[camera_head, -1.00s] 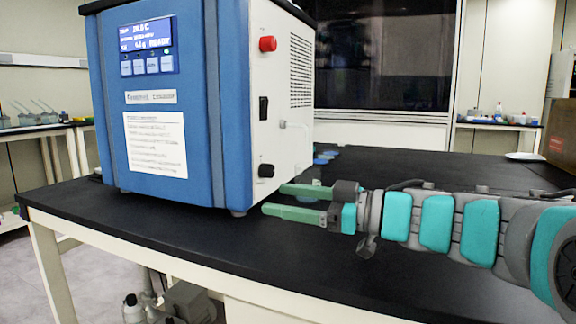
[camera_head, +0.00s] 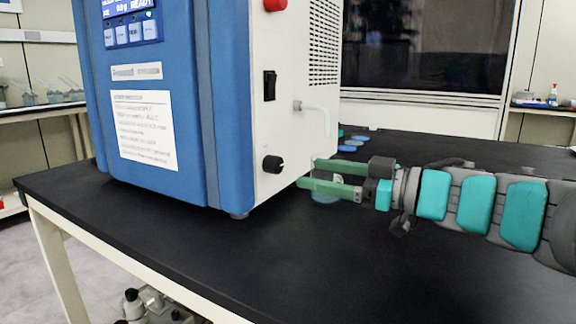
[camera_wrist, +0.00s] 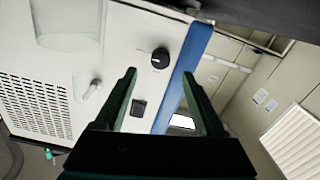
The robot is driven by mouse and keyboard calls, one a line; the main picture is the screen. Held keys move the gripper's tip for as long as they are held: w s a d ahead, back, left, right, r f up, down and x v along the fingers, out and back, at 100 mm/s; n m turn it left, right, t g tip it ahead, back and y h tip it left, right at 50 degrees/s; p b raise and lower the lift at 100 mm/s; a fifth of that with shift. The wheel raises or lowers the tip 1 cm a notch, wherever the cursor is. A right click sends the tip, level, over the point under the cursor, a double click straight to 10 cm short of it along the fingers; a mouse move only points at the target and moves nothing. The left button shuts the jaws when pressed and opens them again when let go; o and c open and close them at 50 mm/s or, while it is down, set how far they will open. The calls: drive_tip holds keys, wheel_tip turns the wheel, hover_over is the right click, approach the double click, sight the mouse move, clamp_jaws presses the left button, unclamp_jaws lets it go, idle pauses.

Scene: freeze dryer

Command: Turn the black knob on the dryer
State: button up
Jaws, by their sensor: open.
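The black knob (camera_head: 273,164) sits low on the white side panel of the blue and white dryer (camera_head: 168,110). It also shows in the wrist view as a round black knob (camera_wrist: 160,58) with a white mark, beyond my fingertips. My gripper (camera_head: 306,173) has green fingers and is open, just right of the knob in the head view. In the wrist view my gripper (camera_wrist: 158,72) has its two fingers spread, with the knob in line between the tips and apart from them. Nothing is between the fingers.
A black rocker switch (camera_head: 269,86) and a red button (camera_head: 274,4) are above the knob. A pale bent spout (camera_head: 312,108) sticks out from the panel. Blue round items (camera_head: 350,145) lie on the black bench (camera_head: 330,255) behind my gripper. The bench front is clear.

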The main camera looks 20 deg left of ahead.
sight(280, 167)
drive_tip(key=shift+w+a, duration=0.15)
drive_tip(key=shift+a, duration=1.7)
drive_tip(key=shift+w+a, duration=0.15)
drive_tip(key=shift+a, duration=1.65)
clamp_jaws()
